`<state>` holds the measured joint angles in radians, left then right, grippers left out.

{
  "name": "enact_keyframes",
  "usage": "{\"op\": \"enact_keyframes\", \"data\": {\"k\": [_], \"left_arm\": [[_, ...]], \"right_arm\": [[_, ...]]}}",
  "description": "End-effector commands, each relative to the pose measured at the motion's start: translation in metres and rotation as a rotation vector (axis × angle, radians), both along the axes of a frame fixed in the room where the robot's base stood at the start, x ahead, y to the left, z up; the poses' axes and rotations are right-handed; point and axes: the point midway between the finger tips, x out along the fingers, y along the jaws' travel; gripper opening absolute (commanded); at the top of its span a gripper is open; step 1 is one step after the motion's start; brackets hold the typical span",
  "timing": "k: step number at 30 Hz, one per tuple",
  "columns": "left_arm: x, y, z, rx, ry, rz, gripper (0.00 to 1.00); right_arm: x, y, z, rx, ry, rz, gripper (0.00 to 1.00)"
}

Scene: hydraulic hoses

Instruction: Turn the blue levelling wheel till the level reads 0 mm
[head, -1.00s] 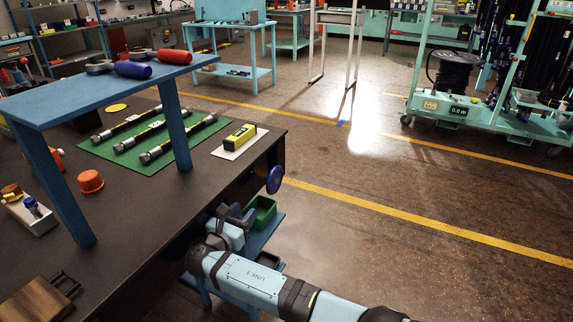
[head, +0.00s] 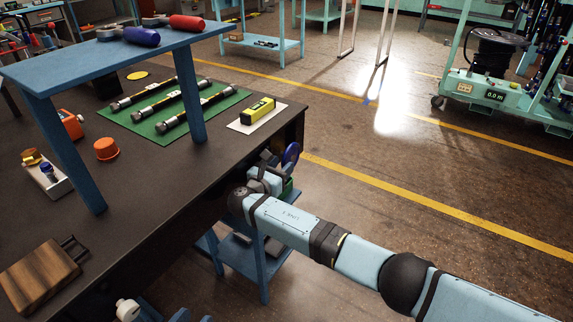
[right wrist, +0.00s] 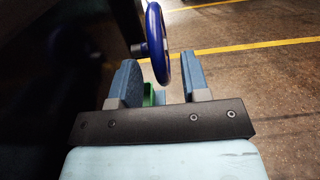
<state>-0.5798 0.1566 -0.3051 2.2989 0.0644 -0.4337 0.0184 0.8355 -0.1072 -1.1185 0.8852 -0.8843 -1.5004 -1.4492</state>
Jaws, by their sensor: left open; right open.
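The blue levelling wheel (head: 291,154) is mounted at the right end of the dark workbench. In the right wrist view the wheel (right wrist: 158,45) stands nearly edge-on, ahead of and between my fingers. My right gripper (head: 272,162) is open and empty, close beside the wheel. In the right wrist view its two fingers (right wrist: 164,82) stand apart; I cannot tell whether either touches the rim. The yellow level (head: 258,110) lies on a white plate (head: 240,127) near the bench's right end. Its reading is too small to make out.
On the bench (head: 165,190) are a green mat (head: 150,130) with several hoses, an orange cap (head: 106,149) and a wooden block (head: 40,272). A blue raised shelf (head: 90,60) stands over it. A green bin (right wrist: 149,95) is below the wheel.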

Motion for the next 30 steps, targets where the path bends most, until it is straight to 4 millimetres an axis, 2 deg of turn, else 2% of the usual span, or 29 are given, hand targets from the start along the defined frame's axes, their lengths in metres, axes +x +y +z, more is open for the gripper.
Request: {"op": "enact_keyframes", "data": {"k": [6,17,23,30], "left_arm": [[0.004,-0.005,0.010,-0.031,-0.055,-0.008,0.43],[0.007,-0.008,0.020,-0.046,-0.083,-0.013,0.43],[0.007,-0.008,0.018,-0.044,-0.079,-0.014,0.43],[0.005,-0.008,0.011,-0.052,-0.078,-0.012,0.43]], "right_arm": [[0.020,-0.015,-0.001,0.000,0.000,-0.001,0.43],[0.024,-0.018,0.000,0.001,0.001,0.000,0.43],[0.024,-0.018,0.000,0.000,0.000,0.000,0.00],[0.024,-0.018,-0.005,-0.037,-0.045,-0.002,0.00]]}}
